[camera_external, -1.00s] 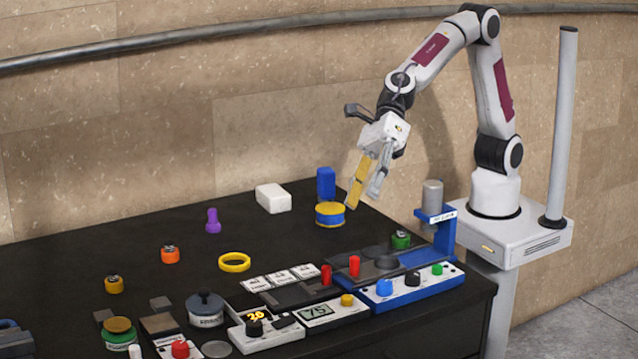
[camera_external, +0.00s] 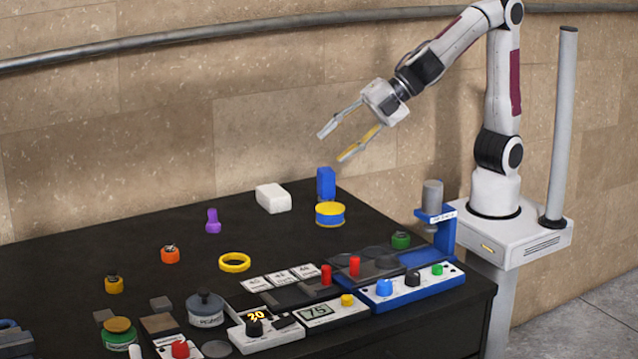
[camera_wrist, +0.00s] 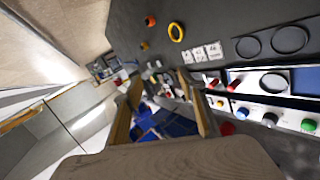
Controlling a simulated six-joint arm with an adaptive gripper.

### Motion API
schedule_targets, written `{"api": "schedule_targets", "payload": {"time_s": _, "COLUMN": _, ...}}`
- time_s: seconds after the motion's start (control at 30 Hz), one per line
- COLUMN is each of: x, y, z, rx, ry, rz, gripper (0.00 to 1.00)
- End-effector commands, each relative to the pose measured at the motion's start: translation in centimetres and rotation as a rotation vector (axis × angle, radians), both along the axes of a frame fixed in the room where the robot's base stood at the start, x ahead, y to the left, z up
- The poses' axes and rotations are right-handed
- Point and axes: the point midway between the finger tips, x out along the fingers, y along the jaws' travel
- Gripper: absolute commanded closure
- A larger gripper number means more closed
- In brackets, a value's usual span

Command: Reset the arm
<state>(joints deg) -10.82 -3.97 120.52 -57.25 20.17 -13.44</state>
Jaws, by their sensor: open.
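My gripper (camera_external: 331,147) is open and empty. It hangs in the air above the back right of the black table (camera_external: 120,245), its two fingers spread and pointing down to the left. Below it, apart from it, stand a blue block (camera_external: 326,184) and a yellow-and-blue round piece (camera_external: 330,214). In the wrist view the two fingers (camera_wrist: 160,82) show spread on either side of a blurred background.
A white block (camera_external: 273,198), a purple peg (camera_external: 213,221) and a yellow ring (camera_external: 235,262) lie on the table. A blue press (camera_external: 436,222) stands at the right. Control boxes (camera_external: 410,285) line the front. A grey pole (camera_external: 562,130) rises beside my base.

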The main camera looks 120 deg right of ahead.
Motion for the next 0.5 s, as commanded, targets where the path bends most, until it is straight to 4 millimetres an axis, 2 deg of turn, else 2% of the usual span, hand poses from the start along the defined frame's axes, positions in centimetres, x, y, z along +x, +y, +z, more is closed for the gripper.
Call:
{"api": "schedule_targets", "payload": {"time_s": 0.2, "x": -5.9, "y": -3.4, "z": -1.9, "rx": 0.183, "ry": 0.079, "rz": -0.259, "gripper": 0.59}}
{"api": "schedule_targets", "payload": {"time_s": 0.33, "x": -9.8, "y": -4.6, "z": -3.3, "rx": 0.294, "ry": 0.132, "rz": -0.405, "gripper": 0.59}}
{"api": "schedule_targets", "payload": {"time_s": 0.5, "x": -15.2, "y": -5.2, "z": -5.2, "rx": 0.437, "ry": 0.208, "rz": -0.582, "gripper": 0.59}}
